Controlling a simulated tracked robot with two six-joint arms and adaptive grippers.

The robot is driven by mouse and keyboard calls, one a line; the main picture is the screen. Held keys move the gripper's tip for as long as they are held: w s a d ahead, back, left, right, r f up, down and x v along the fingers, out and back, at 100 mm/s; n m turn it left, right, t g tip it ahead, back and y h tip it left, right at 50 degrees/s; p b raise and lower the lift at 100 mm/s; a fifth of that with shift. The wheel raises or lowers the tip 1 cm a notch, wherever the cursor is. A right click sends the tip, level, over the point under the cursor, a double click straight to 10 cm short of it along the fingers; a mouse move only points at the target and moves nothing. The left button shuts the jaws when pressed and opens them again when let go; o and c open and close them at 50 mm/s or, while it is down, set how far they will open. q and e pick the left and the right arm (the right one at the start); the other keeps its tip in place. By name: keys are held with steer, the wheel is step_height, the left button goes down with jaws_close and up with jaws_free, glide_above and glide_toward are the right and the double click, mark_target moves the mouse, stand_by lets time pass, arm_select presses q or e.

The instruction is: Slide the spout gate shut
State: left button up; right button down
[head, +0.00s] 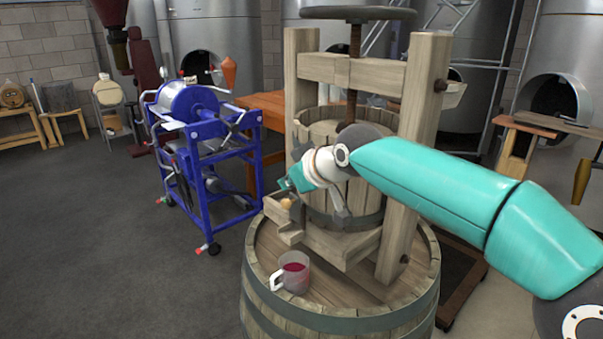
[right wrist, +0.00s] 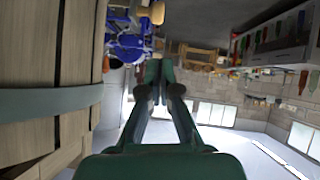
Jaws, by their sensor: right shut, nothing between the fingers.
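The wooden press (head: 402,165) stands on a barrel (head: 268,262). Its wooden spout (head: 288,235) sticks out at the front left, above the barrel top. A small tan rounded piece (head: 287,203), perhaps the gate's knob, shows at the spout; the gate's own position cannot be made out. My right gripper (head: 288,184) is just above this piece, apart from the press basket as far as I can tell. In the right wrist view the right gripper's fingers (right wrist: 152,68) are together and empty. A tan knob (right wrist: 157,13) shows beyond them. My left gripper is not in view.
A glass mug of red liquid (head: 294,272) stands on the barrel top below the spout. A blue wheeled machine (head: 207,150) stands to the left. My right arm crosses in front of the press. Grey floor (head: 110,240) is clear at the left.

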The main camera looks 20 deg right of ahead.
steer(key=f, duration=0.2)
steer(key=w+f, duration=0.1)
steer(key=f, duration=0.1)
steer(key=shift+w+d+f, duration=0.15)
step_height(320, 180, down, 4)
steer(key=b, duration=0.3)
steer(key=shift+r, duration=0.2)
